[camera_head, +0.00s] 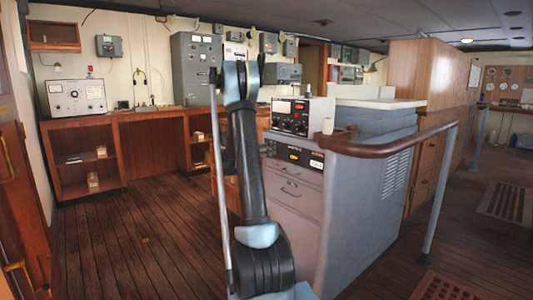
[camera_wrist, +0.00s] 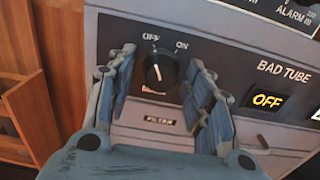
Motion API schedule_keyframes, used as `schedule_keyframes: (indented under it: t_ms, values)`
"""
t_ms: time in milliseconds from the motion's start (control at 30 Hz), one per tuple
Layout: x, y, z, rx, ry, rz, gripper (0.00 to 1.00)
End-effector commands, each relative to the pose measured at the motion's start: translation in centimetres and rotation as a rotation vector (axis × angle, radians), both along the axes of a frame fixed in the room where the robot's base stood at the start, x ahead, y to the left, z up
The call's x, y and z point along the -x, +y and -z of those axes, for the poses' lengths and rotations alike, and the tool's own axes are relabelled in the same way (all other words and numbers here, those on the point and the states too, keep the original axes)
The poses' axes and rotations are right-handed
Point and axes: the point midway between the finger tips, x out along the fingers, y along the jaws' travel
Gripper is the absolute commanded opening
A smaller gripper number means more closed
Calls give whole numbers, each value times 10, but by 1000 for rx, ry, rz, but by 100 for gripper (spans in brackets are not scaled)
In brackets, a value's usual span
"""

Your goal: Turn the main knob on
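My gripper (camera_wrist: 161,60) is open, with one blue-grey finger on each side of the knob and gaps between. I cannot tell how far the fingertips are from the panel. In the head view my arm hides the gripper, and I cannot make out the knob.
A lit OFF indicator (camera_wrist: 267,101) under "BAD TUBE" is right of the knob. In the head view, a grey console (camera_head: 350,215) with a wooden handrail (camera_head: 385,148) stands right of my arm. Wooden shelves (camera_head: 88,170) line the back left. The plank floor at left is clear.

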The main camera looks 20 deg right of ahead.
Motion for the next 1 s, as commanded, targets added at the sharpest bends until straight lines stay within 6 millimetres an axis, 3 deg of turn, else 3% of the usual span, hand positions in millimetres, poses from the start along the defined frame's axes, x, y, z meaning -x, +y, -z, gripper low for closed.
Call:
schedule_keyframes:
  t_ms: [33, 167, 567, 1000]
  values:
    - [0, 0, 0, 0, 0, 0, 31]
    - [0, 0, 0, 0, 0, 0, 5]
    - [0, 0, 0, -17, -46, -1, 5]
    - [-1, 1, 0, -131, -360, -1, 5]
